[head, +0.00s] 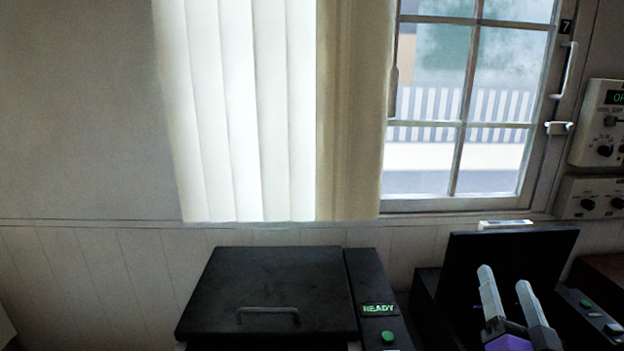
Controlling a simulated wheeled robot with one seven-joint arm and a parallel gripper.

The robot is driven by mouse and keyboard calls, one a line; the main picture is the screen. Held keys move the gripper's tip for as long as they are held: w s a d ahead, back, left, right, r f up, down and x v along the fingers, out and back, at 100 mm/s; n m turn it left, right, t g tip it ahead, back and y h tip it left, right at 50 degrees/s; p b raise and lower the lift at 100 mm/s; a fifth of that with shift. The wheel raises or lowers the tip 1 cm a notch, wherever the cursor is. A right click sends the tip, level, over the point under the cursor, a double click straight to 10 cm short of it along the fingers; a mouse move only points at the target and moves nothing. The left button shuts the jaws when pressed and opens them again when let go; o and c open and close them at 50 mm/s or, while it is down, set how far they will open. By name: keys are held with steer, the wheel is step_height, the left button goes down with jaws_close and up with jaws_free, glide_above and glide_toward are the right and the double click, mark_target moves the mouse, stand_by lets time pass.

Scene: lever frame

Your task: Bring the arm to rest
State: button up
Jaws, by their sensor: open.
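My gripper (504,284) shows at the lower right of the head view, its two pale grey fingers pointing up and apart. It is open, with nothing seen between the fingers. It is in front of a black upright panel (540,246) that looks like a raised lid on a dark box. The rest of my arm is below the picture's edge.
A closed black box (268,280) with a front handle stands left of my gripper. Its side panel shows a green READY display (379,309). White control units (600,122) are on the right wall beside a window (465,110) and pale blinds (250,110).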

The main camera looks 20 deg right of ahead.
steer(key=s+a+f+n+g+y+b, duration=0.1)
steer(key=s+a+f+n+y, duration=0.4)
steer(key=s+a+f, duration=0.5)
steer(key=s+a+f+n+g+y+b, duration=0.1)
steer(key=s+a+f+n+y, duration=0.4)
steer(key=s+a+f, duration=0.5)
steer(key=s+a+g+y, duration=0.1)
steer(key=s+a, duration=0.4)
steer(key=s, duration=0.2)
steer(key=shift+s+n, duration=0.15)
steer(key=shift+n, duration=0.25)
